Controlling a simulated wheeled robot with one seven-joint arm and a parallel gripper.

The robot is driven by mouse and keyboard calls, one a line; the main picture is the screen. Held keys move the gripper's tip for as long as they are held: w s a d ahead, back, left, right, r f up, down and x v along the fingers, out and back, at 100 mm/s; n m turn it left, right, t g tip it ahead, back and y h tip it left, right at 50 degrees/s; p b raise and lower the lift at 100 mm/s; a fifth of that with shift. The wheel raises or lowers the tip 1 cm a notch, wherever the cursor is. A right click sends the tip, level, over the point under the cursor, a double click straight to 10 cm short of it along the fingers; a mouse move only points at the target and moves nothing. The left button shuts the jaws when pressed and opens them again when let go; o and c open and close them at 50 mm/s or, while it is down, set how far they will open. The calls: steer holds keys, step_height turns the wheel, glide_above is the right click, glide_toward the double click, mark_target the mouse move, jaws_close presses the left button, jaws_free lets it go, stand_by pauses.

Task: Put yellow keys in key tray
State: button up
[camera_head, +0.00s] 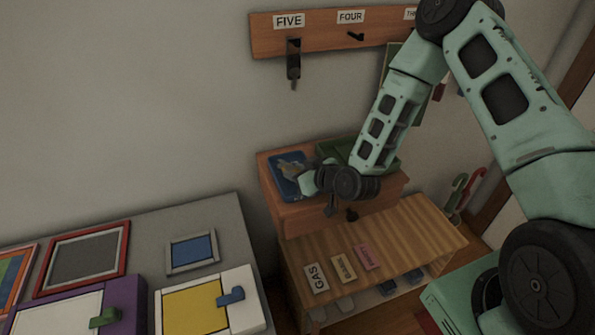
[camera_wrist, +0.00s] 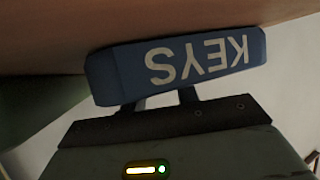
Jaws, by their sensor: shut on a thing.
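The blue key tray (camera_head: 278,184) sits on top of a small wooden cabinet against the wall. In the wrist view its blue front wall (camera_wrist: 205,62) fills the upper middle, with the word KEYS upside down. A small tan-grey shape (camera_head: 291,166) shows inside the tray; I cannot make out whether it is the yellow keys. My gripper (camera_head: 306,181) is at the tray's right side, low over it. In the wrist view its fingers pass behind the blue wall. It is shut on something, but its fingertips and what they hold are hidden.
A green tray (camera_head: 334,151) stands right of the blue one, partly behind my arm. The wooden cabinet (camera_head: 300,219) has a dark knob. A striped wooden shelf (camera_head: 420,222) with labels is below. A hook board (camera_head: 325,33) hangs above with a dark key. A grey table (camera_head: 225,220) with framed panels is at left.

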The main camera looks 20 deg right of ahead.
steer(key=shift+f, duration=0.1)
steer(key=o, duration=0.7)
steer(key=shift+r, duration=0.25)
steer(key=v, duration=1)
steer(key=shift+r, duration=0.1)
steer(key=p+v, duration=0.1)
steer(key=p, duration=0.3)
steer(key=shift+s+d, duration=0.15)
steer(key=shift+s, duration=0.3)
